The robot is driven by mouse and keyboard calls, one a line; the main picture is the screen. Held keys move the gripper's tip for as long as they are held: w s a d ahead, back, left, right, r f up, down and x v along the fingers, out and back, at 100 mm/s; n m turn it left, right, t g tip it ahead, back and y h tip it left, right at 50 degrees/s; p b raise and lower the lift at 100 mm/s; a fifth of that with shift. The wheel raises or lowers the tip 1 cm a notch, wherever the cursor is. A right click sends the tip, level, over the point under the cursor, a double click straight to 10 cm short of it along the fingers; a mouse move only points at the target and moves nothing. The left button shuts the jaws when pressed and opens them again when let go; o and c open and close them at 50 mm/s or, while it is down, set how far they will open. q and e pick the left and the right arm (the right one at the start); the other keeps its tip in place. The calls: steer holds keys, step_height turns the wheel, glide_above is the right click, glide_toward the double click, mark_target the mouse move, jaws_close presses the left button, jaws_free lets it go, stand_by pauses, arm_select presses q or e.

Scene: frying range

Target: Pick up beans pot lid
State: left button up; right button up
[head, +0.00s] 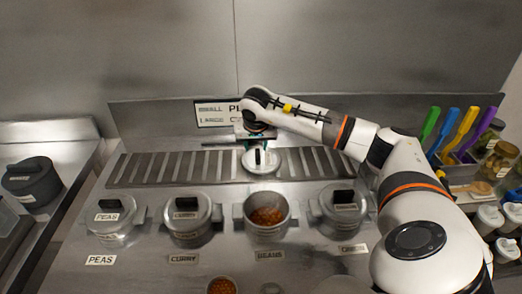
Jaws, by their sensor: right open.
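The beans pot lid (264,166), a round grey lid with an upright handle, lies on the slatted rack (200,168) behind the pots. My right gripper (257,146) is above the lid, open, with its fingers pointing down around or just over the handle. I cannot tell whether they touch it. The beans pot (284,233) stands uncovered in front of the rack, with orange-brown beans inside. It is above the BEANS label (270,257). My left gripper is not in view.
Lidded pots for peas (110,232) and curry (188,237) stand to the left. Another lidded pot (338,225) stands at right, near my right arm. A small bowl of beans (221,286) is in front. Coloured-handled utensils (466,122) and jars (497,160) fill the right side.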

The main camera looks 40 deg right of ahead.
mark_target(258, 153)
steer(key=p+x, duration=0.1)
steer(key=x, duration=0.3)
steer(key=shift+s+d+p, duration=0.2)
steer(key=shift+d+p, duration=0.15)
steer(key=shift+p, duration=0.05)
steer(key=shift+w+d+f, duration=0.15)
steer(key=shift+w+f, duration=0.05)
steer(key=shift+f, duration=0.35)
jaws_close()
